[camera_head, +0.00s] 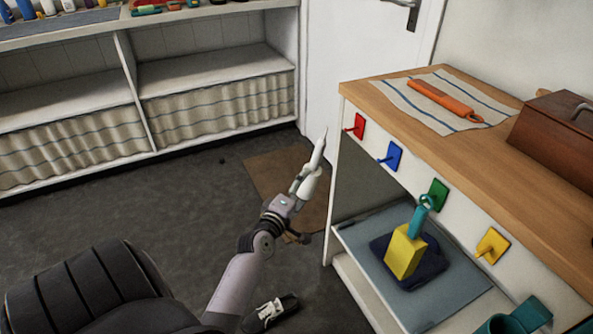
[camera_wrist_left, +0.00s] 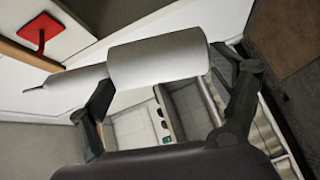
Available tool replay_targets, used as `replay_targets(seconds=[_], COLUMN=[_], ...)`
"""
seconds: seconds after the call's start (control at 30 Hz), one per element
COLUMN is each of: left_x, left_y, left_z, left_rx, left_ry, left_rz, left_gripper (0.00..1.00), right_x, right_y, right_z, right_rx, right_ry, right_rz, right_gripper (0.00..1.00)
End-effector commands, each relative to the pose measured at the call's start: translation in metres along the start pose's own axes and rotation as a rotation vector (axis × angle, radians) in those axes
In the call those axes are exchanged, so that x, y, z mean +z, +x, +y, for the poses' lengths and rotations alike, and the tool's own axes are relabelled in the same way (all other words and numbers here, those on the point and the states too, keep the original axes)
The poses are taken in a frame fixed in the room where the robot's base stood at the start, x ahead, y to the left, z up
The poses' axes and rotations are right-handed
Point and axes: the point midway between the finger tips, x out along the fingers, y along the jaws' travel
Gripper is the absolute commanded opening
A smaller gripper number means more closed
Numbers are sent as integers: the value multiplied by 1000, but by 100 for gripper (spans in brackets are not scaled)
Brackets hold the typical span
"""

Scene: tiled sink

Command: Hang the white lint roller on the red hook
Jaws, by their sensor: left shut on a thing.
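The white lint roller (camera_head: 319,150) is held by my left gripper (camera_head: 306,181), its thin handle pointing up, left of the red hook (camera_head: 356,125) and apart from it. In the left wrist view the roller's thick cylinder (camera_wrist_left: 158,60) lies between the fingers of the left gripper (camera_wrist_left: 166,74). Its narrower handle (camera_wrist_left: 65,84) runs to the left and ends in a thin tip. The red hook (camera_wrist_left: 38,30) is bare in the upper left there, with its peg pointing down in the picture. My right gripper is not in view.
A blue hook (camera_head: 391,156) and a yellow hook (camera_head: 491,246) are empty. An orange roller (camera_head: 445,99) lies on a striped towel. A wooden box (camera_head: 555,135) stands on the counter.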

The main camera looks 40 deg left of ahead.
Motion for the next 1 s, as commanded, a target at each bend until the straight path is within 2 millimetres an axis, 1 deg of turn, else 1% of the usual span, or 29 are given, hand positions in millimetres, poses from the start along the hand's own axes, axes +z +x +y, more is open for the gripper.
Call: replay_targets(seconds=[0.47, 0.67, 0.87, 1.0], left_x=[18, 25, 33, 38], left_y=[23, 33, 42, 49], left_z=[2, 3, 5, 5], left_rx=[1, 1, 1, 0], left_ry=[-1, -1, -1, 0], left_rz=[0, 0, 0, 1], left_gripper=[55, 55, 55, 55], right_x=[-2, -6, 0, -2], right_y=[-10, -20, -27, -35], right_z=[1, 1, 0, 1], right_rx=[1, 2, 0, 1], right_ry=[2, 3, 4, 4], right_rz=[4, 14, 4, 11], right_gripper=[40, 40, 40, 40])
